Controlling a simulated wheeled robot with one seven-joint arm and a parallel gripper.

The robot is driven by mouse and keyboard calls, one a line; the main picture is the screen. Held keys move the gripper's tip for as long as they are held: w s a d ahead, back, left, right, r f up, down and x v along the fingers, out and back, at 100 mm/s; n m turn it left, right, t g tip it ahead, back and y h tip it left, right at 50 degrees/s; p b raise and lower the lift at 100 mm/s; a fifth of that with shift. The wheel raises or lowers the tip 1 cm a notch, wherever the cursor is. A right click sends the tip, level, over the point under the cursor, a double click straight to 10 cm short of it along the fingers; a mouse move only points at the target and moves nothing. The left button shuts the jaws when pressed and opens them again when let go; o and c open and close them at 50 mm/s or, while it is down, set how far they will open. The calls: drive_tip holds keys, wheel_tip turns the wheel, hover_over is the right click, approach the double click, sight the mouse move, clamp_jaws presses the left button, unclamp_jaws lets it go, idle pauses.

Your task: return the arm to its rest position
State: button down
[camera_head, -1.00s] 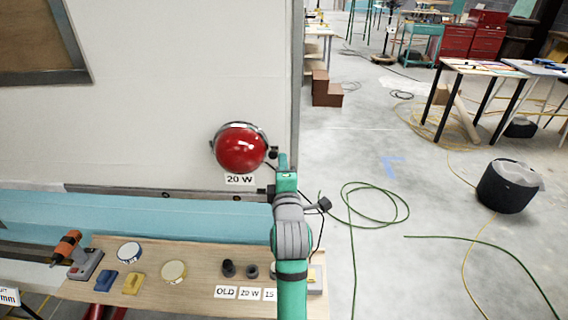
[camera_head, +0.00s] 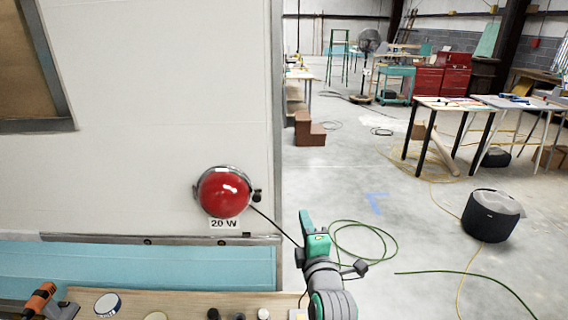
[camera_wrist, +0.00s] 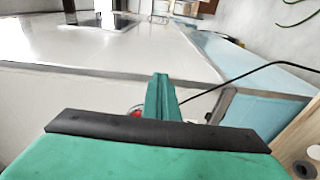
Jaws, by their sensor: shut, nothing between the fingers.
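My arm is green and grey and reaches up from the bottom of the head view. My gripper (camera_head: 305,222) is at its end, to the right of the red lamp and slightly lower in the picture. In the wrist view its green fingers (camera_wrist: 161,98) are together with nothing between them. The red round lamp (camera_head: 223,193) is mounted on the white camper wall, with a "20 W" label (camera_head: 224,224) below it. In the wrist view only a sliver of red shows beside the fingers.
A wooden worktop (camera_head: 180,300) runs along the bottom, holding an orange-handled tool (camera_head: 40,299) and small parts. A dark cable (camera_head: 272,224) runs from the lamp towards my gripper. Open floor with a green hose (camera_head: 470,273) and a dark bin (camera_head: 491,215) lies to the right.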

drive_tip(key=s+a+f+m+g+h, duration=0.1)
drive_tip(key=s+a+f+m, duration=0.1)
drive_tip(key=s+f+m, duration=0.65)
drive_tip(key=s+a+f+m+h, duration=0.1)
drive_tip(key=s+a+f+m, duration=0.2)
drive_tip(key=s+f, duration=1.05)
drive_tip(key=s+a+f+m, duration=0.1)
drive_tip(key=s+f+m, duration=0.1)
drive_tip(key=s, duration=1.1)
drive_tip(key=s+a+f+m+g, duration=0.1)
drive_tip(key=s+m, duration=0.4)
drive_tip(key=s, duration=0.7)
drive_tip(key=shift+s+a+f+g, duration=0.3)
drive_tip(key=shift+s+a+f, duration=0.15)
drive_tip(key=shift+f, duration=0.35)
